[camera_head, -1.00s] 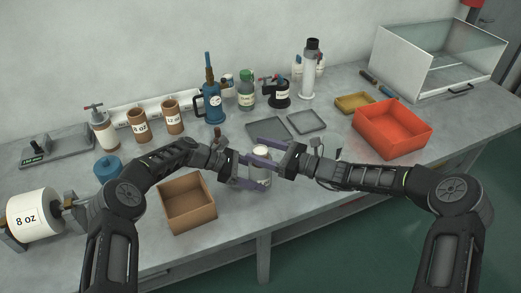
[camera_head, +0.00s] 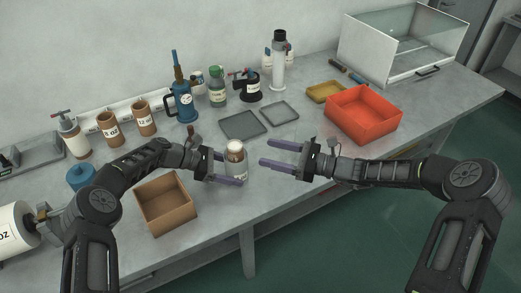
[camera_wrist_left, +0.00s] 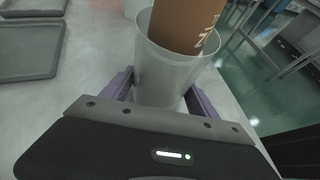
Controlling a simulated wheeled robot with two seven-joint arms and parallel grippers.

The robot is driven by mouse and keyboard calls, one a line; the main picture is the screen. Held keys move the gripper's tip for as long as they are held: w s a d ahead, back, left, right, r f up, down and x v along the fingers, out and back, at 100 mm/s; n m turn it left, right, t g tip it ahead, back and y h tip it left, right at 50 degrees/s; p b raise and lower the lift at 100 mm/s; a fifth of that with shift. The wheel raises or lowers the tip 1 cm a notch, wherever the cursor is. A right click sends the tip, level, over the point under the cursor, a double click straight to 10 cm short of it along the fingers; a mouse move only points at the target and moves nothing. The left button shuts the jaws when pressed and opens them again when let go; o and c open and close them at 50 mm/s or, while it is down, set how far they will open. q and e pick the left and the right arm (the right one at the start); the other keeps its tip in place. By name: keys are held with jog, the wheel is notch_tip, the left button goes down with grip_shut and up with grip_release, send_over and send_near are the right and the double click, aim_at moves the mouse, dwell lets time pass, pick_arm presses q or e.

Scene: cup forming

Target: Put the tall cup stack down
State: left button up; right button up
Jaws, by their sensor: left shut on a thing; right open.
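The tall cup stack shows in the head view (camera_head: 237,168) as a clear outer cup with a brown part in its top. In the left wrist view a brown cup with white print (camera_wrist_left: 187,22) sits tilted inside the translucent cup (camera_wrist_left: 165,65). My left gripper (camera_head: 232,168) is shut on the stack, its purple fingers on either side of the outer cup. Whether the stack's base touches the bench (camera_head: 300,190) is unclear. My right gripper (camera_head: 268,152) is open and empty, just right of the stack and apart from it.
An open cardboard box (camera_head: 165,205) stands left of the stack, near the bench's front edge. Two grey trays (camera_head: 243,125) lie behind it. A red bin (camera_head: 363,115) stands at right. Bare bench lies around the stack.

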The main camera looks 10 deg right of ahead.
dwell(0.6)
pick_arm(q)
jog(key=o, duration=1.6)
jog(key=v, duration=1.2)
jog(key=shift+f, duration=0.1)
